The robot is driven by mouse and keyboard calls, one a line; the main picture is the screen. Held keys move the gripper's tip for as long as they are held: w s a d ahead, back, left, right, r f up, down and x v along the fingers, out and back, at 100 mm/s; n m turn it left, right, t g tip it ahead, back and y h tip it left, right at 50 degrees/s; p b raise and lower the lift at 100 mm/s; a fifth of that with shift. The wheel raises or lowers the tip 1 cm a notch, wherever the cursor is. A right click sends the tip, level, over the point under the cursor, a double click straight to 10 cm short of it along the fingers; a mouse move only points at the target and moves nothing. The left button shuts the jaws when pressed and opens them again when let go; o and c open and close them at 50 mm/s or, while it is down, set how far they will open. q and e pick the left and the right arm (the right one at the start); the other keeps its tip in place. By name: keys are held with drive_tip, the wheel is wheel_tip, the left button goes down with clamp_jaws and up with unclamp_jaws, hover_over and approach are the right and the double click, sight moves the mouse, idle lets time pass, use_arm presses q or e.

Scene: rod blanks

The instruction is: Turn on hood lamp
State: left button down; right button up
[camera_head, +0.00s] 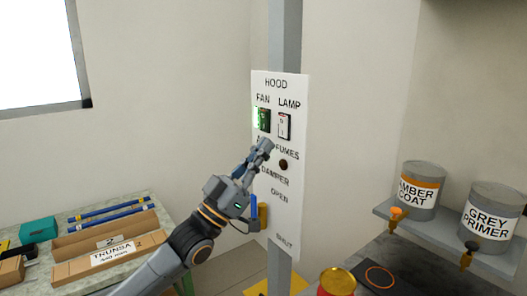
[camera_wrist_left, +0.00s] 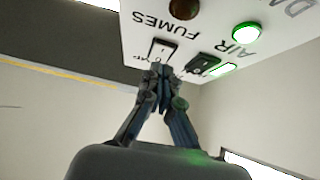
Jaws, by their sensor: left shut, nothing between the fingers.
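The white hood panel (camera_head: 293,215) stands upright on a grey post. Under the LAMP label is a pale rocker switch (camera_head: 284,126); it also shows in the left wrist view (camera_wrist_left: 163,49). Under FAN is a dark rocker switch (camera_head: 265,121) with a lit green strip beside it. My left gripper (camera_head: 265,146) is shut and empty, in front of the panel just below the switches. In the left wrist view its fingertips (camera_wrist_left: 158,72) appear close to the lamp switch; I cannot tell whether they touch it. My right gripper is out of view.
A round green AIR light (camera_wrist_left: 246,33) is lit; the red FUMES light (camera_head: 283,165) looks dark. The damper handle (camera_head: 262,212) is partly behind my gripper. Paint cans (camera_head: 419,190) stand on a shelf at right. A table with a cardboard tray (camera_head: 75,245) is at left.

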use_arm(q)
drive_tip(key=b+v, duration=0.4)
drive_tip(key=v, duration=0.6)
drive_tip(key=shift+f, duration=0.6)
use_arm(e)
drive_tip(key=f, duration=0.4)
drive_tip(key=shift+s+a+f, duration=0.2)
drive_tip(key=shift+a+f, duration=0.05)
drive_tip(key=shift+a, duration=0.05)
use_arm(q)
drive_tip(key=shift+w, duration=0.1)
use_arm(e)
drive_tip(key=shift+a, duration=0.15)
